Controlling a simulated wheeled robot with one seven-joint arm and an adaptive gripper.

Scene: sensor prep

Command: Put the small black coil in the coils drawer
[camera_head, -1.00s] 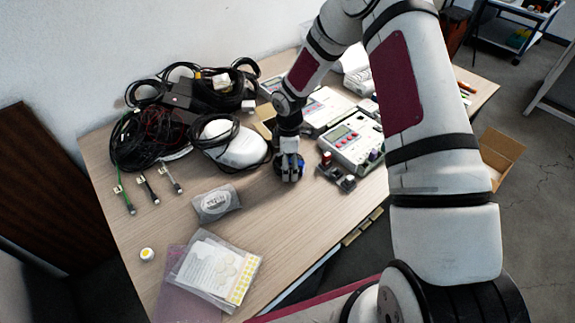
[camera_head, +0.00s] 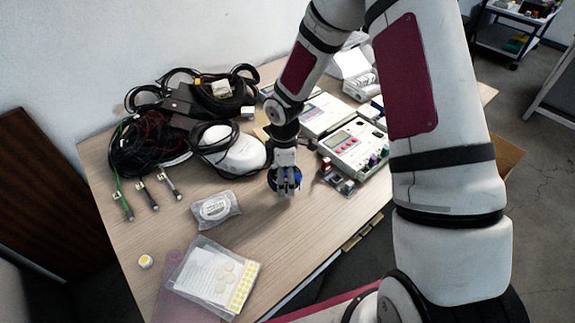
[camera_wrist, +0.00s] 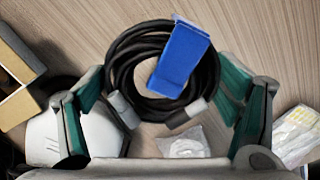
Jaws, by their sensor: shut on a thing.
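The small black coil (camera_wrist: 126,62) is a ring of black cable with a blue tag (camera_wrist: 181,60) and grey plug ends. In the wrist view it sits between the two green-padded fingers of my gripper (camera_wrist: 160,112). In the head view my gripper (camera_head: 286,187) is shut on the coil (camera_head: 271,180) over the middle of the table; I cannot tell its exact height. Tan pieces (camera_head: 362,234) show along the table's front edge, partly behind my arm; I cannot read labels or tell which is the coils drawer.
A pile of black cables (camera_head: 150,145) and a white device (camera_head: 238,152) lie to the left. Instrument boxes (camera_head: 355,152) stand to the right. A clear pouch (camera_head: 216,208) and a bagged sheet (camera_head: 213,278) lie nearer. The wooden table (camera_head: 290,235) is bare in front of my gripper.

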